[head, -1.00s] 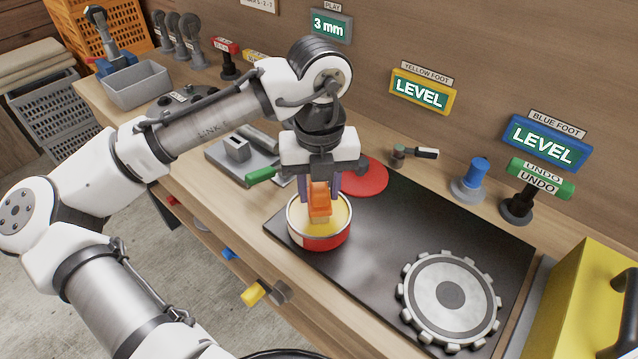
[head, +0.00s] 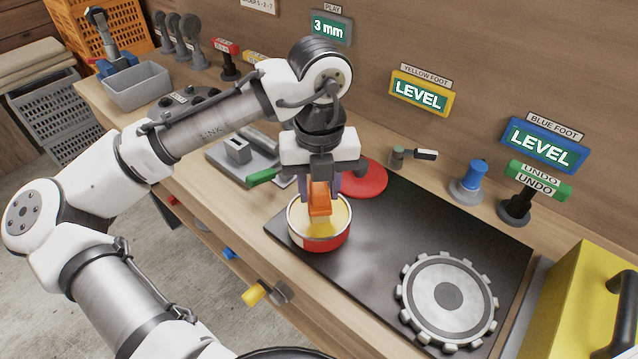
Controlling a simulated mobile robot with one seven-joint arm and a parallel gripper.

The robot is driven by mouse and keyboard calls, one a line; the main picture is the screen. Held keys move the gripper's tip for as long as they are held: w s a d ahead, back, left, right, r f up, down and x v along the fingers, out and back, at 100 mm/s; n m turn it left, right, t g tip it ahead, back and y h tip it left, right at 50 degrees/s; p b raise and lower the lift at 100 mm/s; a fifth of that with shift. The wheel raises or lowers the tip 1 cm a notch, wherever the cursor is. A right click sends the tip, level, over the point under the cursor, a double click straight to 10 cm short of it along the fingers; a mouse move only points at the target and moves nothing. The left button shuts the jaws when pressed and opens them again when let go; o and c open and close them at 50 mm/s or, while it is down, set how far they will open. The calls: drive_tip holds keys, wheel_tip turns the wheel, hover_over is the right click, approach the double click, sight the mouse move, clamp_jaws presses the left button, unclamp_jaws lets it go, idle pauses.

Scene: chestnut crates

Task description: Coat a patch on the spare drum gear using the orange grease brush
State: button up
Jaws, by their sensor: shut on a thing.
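My gripper (head: 320,185) is shut on the orange grease brush (head: 319,205) and holds it upright, bristles down. The brush's lower end is inside the open red tin (head: 322,243), which holds yellow grease (head: 332,223). I cannot tell how deep the bristles sit in the grease. The spare drum gear (head: 448,295), a grey toothed disc with a darker centre, lies flat on the black mat (head: 390,240), to the right of the tin and nearer the front. No grease patch shows on its face.
A red round lid (head: 364,180) lies behind the tin. A blue knob (head: 474,175) and a green UNDO lever (head: 541,180) stand along the back. A yellow case (head: 585,310) stands at right. The mat between tin and gear is clear.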

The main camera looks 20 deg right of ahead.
sight(319, 185)
drive_tip(key=shift+r+p, duration=2.8)
drive_tip(key=shift+r, duration=0.4)
drive_tip(key=shift+f, duration=0.15)
